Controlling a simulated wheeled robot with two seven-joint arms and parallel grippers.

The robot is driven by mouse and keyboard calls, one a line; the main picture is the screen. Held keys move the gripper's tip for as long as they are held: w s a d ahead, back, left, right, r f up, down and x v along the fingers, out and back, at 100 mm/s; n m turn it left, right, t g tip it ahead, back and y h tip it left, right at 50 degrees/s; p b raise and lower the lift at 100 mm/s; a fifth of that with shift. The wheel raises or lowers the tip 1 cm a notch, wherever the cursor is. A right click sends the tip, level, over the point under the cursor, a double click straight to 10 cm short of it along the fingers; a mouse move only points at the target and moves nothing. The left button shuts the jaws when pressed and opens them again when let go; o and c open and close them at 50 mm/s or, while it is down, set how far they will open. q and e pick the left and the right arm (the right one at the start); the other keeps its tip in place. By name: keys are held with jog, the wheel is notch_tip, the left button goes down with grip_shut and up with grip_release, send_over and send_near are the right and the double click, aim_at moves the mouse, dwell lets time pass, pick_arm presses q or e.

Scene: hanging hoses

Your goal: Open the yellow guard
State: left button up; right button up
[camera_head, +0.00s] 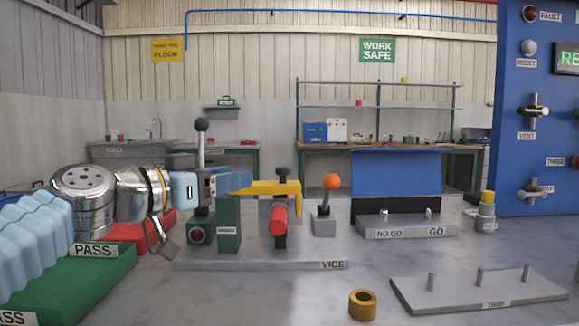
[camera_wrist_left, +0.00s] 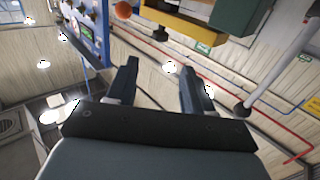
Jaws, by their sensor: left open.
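The yellow guard (camera_head: 272,188) is a flat bar on the vice fixture, level and lying above the red cylinder (camera_head: 279,220). My left gripper (camera_head: 240,182) comes in from the left, with its fingertips close to the guard's left end. From the head view I cannot tell whether they touch it. In the left wrist view, the left gripper (camera_wrist_left: 160,78) has its two fingers apart with nothing between them. The guard (camera_wrist_left: 185,20) shows there at the top, beyond the fingertips. My right gripper is not in view.
A tall lever with a black knob (camera_head: 201,125) and a green block (camera_head: 228,222) stand close to my left gripper. An orange-knobbed lever (camera_head: 331,182) stands right of the guard. A brass ring (camera_head: 362,305) and a pegged plate (camera_head: 480,290) lie nearer on the table.

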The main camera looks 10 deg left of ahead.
aim_at(279, 168)
pick_arm(q)
jog(key=p+x, duration=0.3)
jog(key=x, duration=0.9)
jog(key=shift+w+d+p, duration=0.1)
jog(key=shift+w+p, duration=0.1)
jog(key=shift+p, duration=0.1)
jog(key=shift+w+d, duration=0.25)
jog(key=shift+w, duration=0.2)
grip_shut()
